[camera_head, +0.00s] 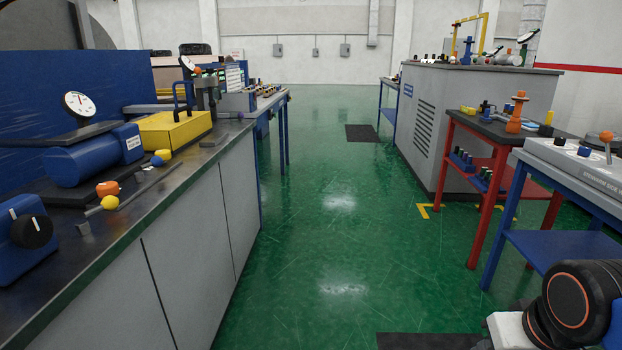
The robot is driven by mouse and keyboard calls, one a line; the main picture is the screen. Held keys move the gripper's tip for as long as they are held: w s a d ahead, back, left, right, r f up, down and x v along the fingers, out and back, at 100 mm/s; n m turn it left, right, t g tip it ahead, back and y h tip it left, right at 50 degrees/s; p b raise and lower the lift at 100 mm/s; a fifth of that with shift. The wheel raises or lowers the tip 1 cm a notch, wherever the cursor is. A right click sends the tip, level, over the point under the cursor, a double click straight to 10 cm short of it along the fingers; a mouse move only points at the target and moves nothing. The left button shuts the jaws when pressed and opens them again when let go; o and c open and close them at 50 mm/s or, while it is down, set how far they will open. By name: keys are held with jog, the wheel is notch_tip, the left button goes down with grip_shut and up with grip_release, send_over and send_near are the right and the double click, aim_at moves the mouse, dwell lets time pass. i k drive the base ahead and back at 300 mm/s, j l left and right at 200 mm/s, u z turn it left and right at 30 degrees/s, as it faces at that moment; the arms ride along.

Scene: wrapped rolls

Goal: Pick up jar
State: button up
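I cannot make out a jar for certain in the head view. Several small objects stand on the benches, and many are too small to tell apart. Part of my arm, black with orange rings, shows at the bottom right corner. My gripper's fingers are not in view.
A long grey bench (197,215) at left carries a blue motor (88,160), a yellow box (170,132) and orange and yellow knobs. At right stand a red table (483,207), a blue-framed table (556,245) and a grey cabinet (424,127). The green floor (335,215) between is clear.

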aim_at(235, 117)
jog(key=i, duration=1.65)
jog(key=u, duration=0.05)
